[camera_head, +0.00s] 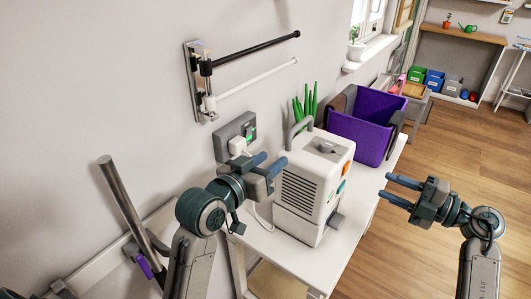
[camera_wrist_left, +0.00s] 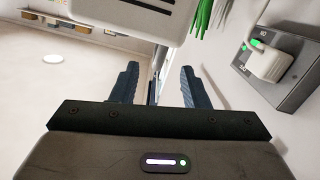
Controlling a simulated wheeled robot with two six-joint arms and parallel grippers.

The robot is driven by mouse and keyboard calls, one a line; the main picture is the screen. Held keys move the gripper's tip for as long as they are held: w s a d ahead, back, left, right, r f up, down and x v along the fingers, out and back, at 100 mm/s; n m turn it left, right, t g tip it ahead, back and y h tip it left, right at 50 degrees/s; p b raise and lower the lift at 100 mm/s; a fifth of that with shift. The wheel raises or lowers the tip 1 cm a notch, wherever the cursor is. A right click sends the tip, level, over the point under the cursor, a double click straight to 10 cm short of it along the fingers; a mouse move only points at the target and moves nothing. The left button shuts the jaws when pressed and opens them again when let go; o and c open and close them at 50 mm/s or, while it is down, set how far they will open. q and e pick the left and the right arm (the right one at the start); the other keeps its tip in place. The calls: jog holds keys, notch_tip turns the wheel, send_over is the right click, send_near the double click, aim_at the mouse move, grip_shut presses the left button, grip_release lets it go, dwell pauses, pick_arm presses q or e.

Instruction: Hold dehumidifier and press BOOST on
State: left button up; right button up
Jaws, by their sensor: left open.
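A purple bin (camera_head: 358,136) stands behind the dehumidifier, near a green plant (camera_head: 305,105). A wall socket with a white plug (camera_head: 237,146) is behind my left gripper; a cable hangs from it. Rails (camera_head: 255,50) project from the wall. The floor at right is open.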

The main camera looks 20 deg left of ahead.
aim_at(287, 136)
pick_arm(q)
jog(key=shift+t, duration=0.5)
jog(key=r+x, duration=0.1)
jog(key=x, duration=0.6)
jog(key=r+x, duration=0.1)
jog(key=x, duration=0.2)
jog(key=shift+w+a+r, duration=0.1)
jog(key=shift+w+r, duration=0.15)
jog(key=shift+r, duration=0.05)
grip_shut()
dwell(0.6)
pick_arm(e)
grip_shut()
